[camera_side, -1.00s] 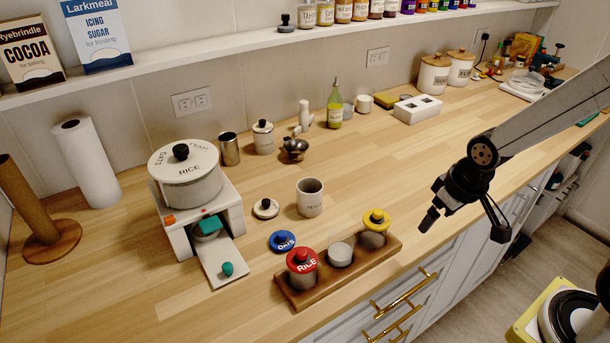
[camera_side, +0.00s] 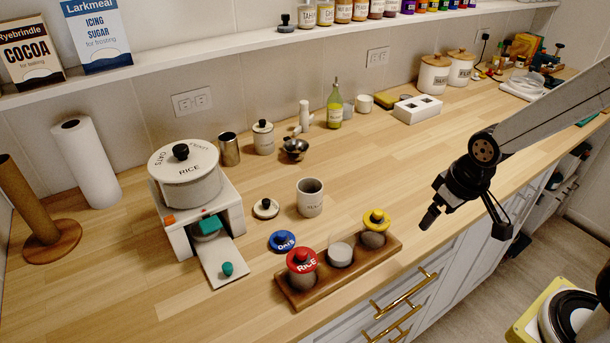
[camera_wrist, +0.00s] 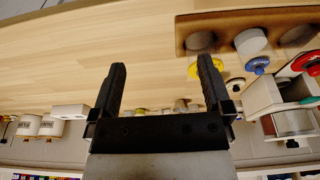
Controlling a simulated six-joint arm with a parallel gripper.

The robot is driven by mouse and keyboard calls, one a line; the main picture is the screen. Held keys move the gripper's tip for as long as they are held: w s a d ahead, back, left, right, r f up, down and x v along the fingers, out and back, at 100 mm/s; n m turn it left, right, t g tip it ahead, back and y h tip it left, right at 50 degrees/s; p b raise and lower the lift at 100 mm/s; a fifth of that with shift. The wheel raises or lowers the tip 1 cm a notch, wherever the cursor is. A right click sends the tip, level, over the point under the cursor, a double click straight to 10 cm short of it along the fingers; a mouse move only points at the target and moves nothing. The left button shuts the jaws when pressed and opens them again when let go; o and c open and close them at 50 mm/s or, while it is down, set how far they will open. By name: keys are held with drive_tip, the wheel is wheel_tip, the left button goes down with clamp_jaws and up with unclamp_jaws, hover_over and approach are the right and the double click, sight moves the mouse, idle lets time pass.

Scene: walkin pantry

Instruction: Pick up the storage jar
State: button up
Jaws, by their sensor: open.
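An open pale jar (camera_side: 310,198) with lettering on its front stands upright on the counter. A cream lid with a dark knob (camera_side: 265,208) lies beside it, to the left. A smaller lidded cream jar (camera_side: 263,138) stands further back; I cannot tell for certain which is the storage jar. My gripper (camera_side: 465,222) is open and empty, above the counter's front edge, right of both jars and touching neither. In the wrist view its two fingers (camera_wrist: 163,68) are spread with bare counter between them.
A wooden rack (camera_side: 345,277) with three canisters stands near the front edge, with red, yellow and blue lids (camera_side: 283,241) around it. A white dispenser (camera_side: 233,222) stands left. A green-yellow bottle (camera_side: 334,108) and white block (camera_side: 418,109) are behind. Right-middle counter is clear.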

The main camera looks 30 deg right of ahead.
drive_tip(key=w+v, duration=0.1)
drive_tip(key=v, duration=0.2)
drive_tip(key=r+m+t+y, duration=0.1)
drive_tip(key=t+y, duration=0.1)
drive_tip(key=t, duration=0.5)
hover_over(345, 260)
drive_tip(key=s+a+m+t+h, duration=0.2)
drive_tip(key=s+t+h, duration=0.1)
drive_tip(key=s+h, duration=0.15)
drive_tip(key=shift+m+h, duration=0.3)
drive_tip(key=shift+h, duration=0.55)
drive_tip(key=f, duration=1.1)
drive_tip(key=shift+s+d+f, duration=0.1)
drive_tip(key=shift+s+d, duration=0.05)
drive_tip(key=shift+s, duration=0.05)
drive_tip(key=shift+w, duration=0.1)
drive_tip(key=shift+x, duration=1.2)
drive_tip(key=shift+w, duration=0.1)
